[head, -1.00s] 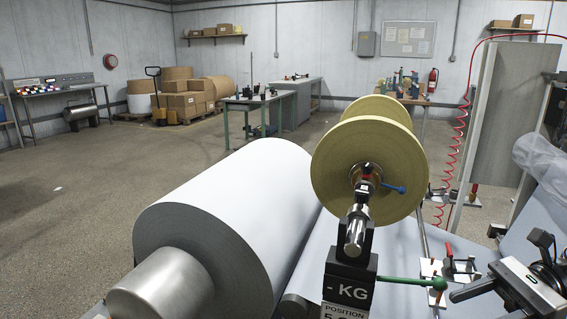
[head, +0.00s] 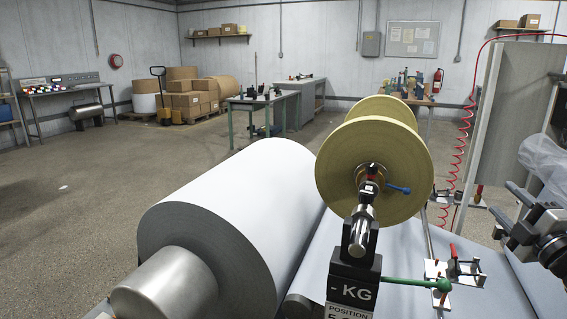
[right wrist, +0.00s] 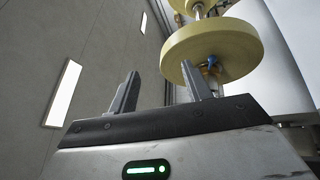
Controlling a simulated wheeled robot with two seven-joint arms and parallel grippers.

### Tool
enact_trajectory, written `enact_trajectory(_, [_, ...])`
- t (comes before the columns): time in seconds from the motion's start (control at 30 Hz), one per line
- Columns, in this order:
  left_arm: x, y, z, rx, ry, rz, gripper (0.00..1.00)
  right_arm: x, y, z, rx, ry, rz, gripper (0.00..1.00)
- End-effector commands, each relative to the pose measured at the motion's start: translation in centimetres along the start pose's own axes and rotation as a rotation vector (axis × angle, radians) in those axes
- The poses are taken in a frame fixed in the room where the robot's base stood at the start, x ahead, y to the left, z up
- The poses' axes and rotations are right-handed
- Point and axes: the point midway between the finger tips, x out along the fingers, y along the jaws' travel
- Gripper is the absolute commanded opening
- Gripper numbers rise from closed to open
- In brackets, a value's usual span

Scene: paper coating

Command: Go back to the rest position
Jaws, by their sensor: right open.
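My right gripper (head: 504,212) is at the right edge of the head view, raised above the machine's table and apart from everything. In the right wrist view its two fingers (right wrist: 160,90) stand apart with nothing between them. The yellow tape rolls (head: 374,165) sit on a shaft with a blue lever; they also show beyond the fingers in the right wrist view (right wrist: 210,47). A large white paper roll (head: 235,200) lies to their left. My left gripper is not in view.
A black "- KG" stand (head: 352,290) with a green-handled lever (head: 415,283) is at the front. Toggle clamps (head: 462,268) are on the table at right. A grey panel (head: 508,140) and red coiled hose (head: 461,150) stand behind.

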Motion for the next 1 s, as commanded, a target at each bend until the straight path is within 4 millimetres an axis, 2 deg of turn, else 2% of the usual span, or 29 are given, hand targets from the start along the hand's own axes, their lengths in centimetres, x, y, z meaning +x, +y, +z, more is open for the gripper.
enact_trajectory(0.03, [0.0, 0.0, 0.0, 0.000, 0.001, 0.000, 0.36, -0.1, -0.8, 1.9, 0.118, -0.101, -0.034, 0.49])
enact_trajectory(0.1, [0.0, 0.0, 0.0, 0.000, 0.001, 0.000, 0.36, -0.6, -2.0, 4.2, 0.273, -0.234, -0.074, 0.49])
enact_trajectory(0.2, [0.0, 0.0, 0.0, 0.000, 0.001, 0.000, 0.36, -1.7, -4.0, 6.7, 0.469, -0.408, -0.122, 0.49])
enact_trajectory(0.33, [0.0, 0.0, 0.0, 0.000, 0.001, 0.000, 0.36, -3.7, -6.9, 8.8, 0.694, -0.614, -0.176, 0.49])
enact_trajectory(0.4, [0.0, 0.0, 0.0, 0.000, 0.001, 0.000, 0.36, -4.4, -9.8, 6.2, 0.708, -0.580, -0.227, 0.49])
enact_trajectory(0.47, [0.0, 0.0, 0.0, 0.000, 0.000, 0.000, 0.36, -5.1, -11.9, 4.3, 0.729, -0.565, -0.265, 0.49])
enact_trajectory(0.57, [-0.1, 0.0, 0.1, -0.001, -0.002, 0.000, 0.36, -6.7, -15.5, 0.9, 0.772, -0.541, -0.331, 0.49])
enact_trajectory(0.67, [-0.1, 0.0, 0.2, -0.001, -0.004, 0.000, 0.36, -9.0, -19.2, -3.3, 0.831, -0.516, -0.407, 0.49])
enact_trajectory(0.83, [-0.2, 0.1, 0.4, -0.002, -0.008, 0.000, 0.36, -15.1, -25.2, -12.6, 0.981, -0.477, -0.555, 0.49])
enact_trajectory(0.9, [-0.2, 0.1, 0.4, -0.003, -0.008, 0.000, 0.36, -18.0, -26.8, -16.8, 1.060, -0.466, -0.611, 0.49])
enact_trajectory(1.0, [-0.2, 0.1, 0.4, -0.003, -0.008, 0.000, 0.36, -22.2, -27.9, -22.5, 1.181, -0.461, -0.678, 0.49])
